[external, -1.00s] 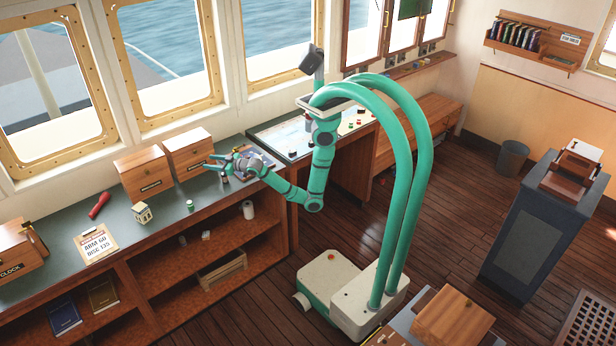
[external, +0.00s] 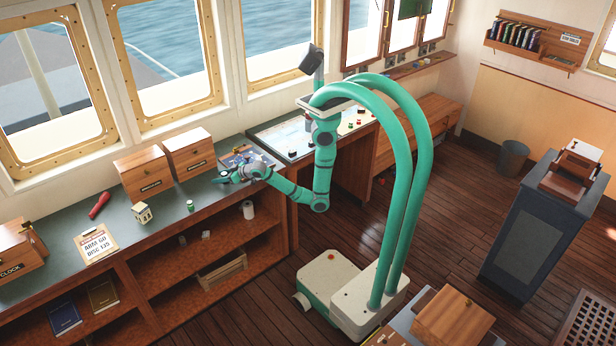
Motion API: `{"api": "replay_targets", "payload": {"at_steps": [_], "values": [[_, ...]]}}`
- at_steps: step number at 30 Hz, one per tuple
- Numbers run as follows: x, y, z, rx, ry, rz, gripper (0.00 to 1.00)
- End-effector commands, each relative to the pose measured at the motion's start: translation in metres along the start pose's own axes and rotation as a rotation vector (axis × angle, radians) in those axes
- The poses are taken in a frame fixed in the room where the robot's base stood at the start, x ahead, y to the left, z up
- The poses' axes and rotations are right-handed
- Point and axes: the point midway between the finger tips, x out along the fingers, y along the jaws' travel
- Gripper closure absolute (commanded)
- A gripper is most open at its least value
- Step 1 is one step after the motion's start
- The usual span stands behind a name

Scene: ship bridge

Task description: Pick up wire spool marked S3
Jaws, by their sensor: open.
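My gripper (external: 224,176) is open, low over the green-topped counter (external: 165,222), just right of the two wooden boxes. No S3 marking can be read in this view. A small green and white cylinder (external: 190,206), which may be a spool, stands upright on the counter, apart from my gripper and nearer the front edge. Whatever lies at my fingertips is hidden by the gripper or too small to tell. A dark, flat item with small coloured parts (external: 236,157) lies behind my gripper.
Two wooden boxes (external: 147,175) (external: 189,153) stand against the window wall. A small house-like block (external: 142,213), a red handheld object (external: 99,205) and a clipboard (external: 96,243) lie to the left.

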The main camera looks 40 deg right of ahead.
Motion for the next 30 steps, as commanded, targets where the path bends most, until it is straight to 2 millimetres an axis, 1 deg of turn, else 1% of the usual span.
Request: {"api": "replay_targets", "payload": {"at_steps": [3,10,11,12,14,15,16,25,28,30], "values": [[0.008,0.000,0.000,0.000,0.000,-0.001,0.51],[0.009,0.000,0.000,0.000,0.000,-0.001,0.51],[0.009,0.000,0.000,0.000,0.000,-0.001,0.56],[0.009,0.000,0.000,0.000,0.000,0.000,0.65],[0.009,0.000,0.000,0.000,0.000,0.000,0.80],[0.009,0.000,0.000,0.000,0.000,0.000,0.89],[0.009,0.000,0.000,0.000,0.000,0.000,0.95],[0.008,0.000,-0.002,0.000,0.002,0.000,0.95],[0.005,0.000,-0.010,0.002,0.003,0.000,0.95],[0.001,0.001,-0.020,0.003,0.005,0.001,0.95]]}}
